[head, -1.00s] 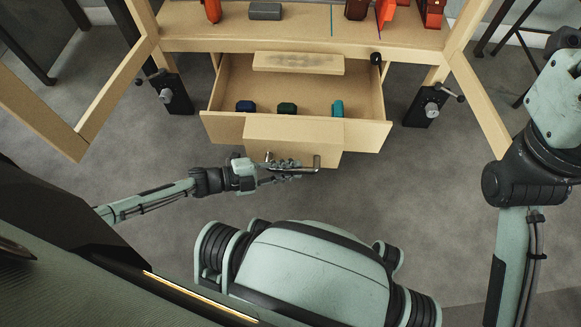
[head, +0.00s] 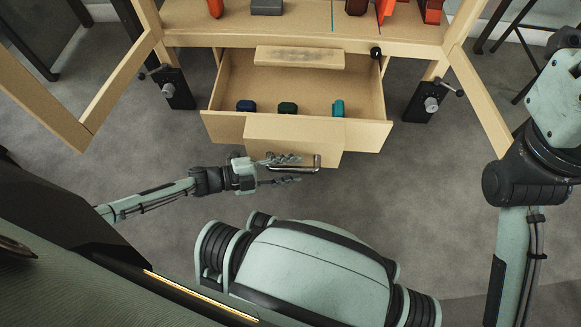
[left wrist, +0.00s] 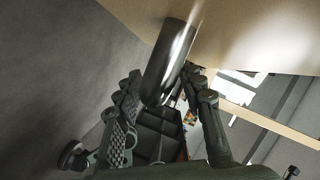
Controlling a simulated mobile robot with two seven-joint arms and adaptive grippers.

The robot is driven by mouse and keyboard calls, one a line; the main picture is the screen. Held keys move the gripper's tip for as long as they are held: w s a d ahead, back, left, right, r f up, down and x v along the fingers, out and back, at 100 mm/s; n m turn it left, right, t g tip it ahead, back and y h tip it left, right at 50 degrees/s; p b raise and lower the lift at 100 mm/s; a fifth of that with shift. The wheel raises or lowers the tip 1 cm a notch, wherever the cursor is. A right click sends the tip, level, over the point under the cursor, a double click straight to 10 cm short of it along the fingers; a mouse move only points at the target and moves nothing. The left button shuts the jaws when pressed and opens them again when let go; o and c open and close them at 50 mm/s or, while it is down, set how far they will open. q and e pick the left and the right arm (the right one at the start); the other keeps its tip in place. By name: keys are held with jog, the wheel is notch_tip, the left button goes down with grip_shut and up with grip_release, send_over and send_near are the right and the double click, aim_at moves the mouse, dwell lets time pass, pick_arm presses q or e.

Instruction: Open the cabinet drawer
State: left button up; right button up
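The wooden cabinet drawer (head: 228,127) is pulled out in the head view, with its inside showing. A metal bar handle (head: 318,162) sits on its front panel (head: 292,135), and the bar also shows large in the left wrist view (left wrist: 168,62). My left gripper (head: 294,170) is at the left part of the handle, with its fingers spread apart. In the left wrist view the left gripper (left wrist: 165,112) has one finger on each side of the bar, with gaps showing. My right gripper is out of view; only part of the right arm shows.
A dark blue piece (head: 246,106), a green piece (head: 287,107) and a teal piece (head: 338,108) lie in the drawer. Orange and grey items, including a grey block (head: 267,7), sit on the tabletop. Wooden legs (head: 478,100) flank the drawer.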

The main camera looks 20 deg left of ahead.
pick_arm(q)
jog(key=v, duration=1.2)
jog(key=shift+r, duration=0.1)
